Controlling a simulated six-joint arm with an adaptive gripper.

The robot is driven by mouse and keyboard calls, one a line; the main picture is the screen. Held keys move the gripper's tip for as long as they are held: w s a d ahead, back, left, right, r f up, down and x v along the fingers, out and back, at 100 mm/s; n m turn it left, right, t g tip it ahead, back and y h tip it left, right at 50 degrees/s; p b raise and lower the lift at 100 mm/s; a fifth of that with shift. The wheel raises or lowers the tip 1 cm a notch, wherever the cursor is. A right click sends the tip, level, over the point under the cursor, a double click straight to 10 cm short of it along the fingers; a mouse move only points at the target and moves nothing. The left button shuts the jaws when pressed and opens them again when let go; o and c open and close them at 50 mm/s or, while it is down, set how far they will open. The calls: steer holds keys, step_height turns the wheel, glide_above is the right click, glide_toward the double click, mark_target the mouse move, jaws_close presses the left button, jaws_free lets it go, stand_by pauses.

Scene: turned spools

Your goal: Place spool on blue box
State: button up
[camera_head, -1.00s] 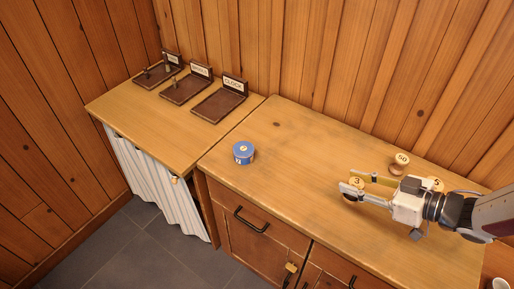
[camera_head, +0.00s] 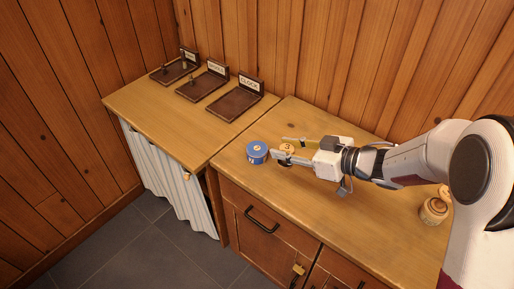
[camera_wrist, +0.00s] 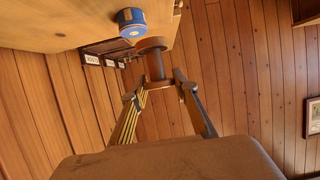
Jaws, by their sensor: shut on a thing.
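The blue box (camera_head: 257,152) is a small round blue tin with a pale label, standing on the wooden counter near its left end. It also shows at the top of the wrist view (camera_wrist: 131,22).
Another wooden spool (camera_head: 433,210) stands at the right, partly hidden by my arm. Three dark trays with label plates, one of them bare (camera_head: 236,102), sit on the left table (camera_head: 150,105). A plank wall rises behind. The counter front left of my gripper is clear.

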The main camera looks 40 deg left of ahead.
steer(key=s+a+r+m+t, duration=0.1)
steer(key=s+a+r, duration=0.1)
steer(key=a, duration=1)
steer(key=r+m+t, duration=0.2)
steer(key=m+t, duration=0.1)
steer(key=t, duration=0.1)
glide_above(257, 148)
steer(key=shift+f+h, duration=0.25)
steer(key=shift+h, duration=0.15)
step_height(257, 148, down, 6)
steer(key=shift+f, duration=0.15)
steer(key=shift+f, duration=1.85)
steer(key=shift+f, duration=0.15)
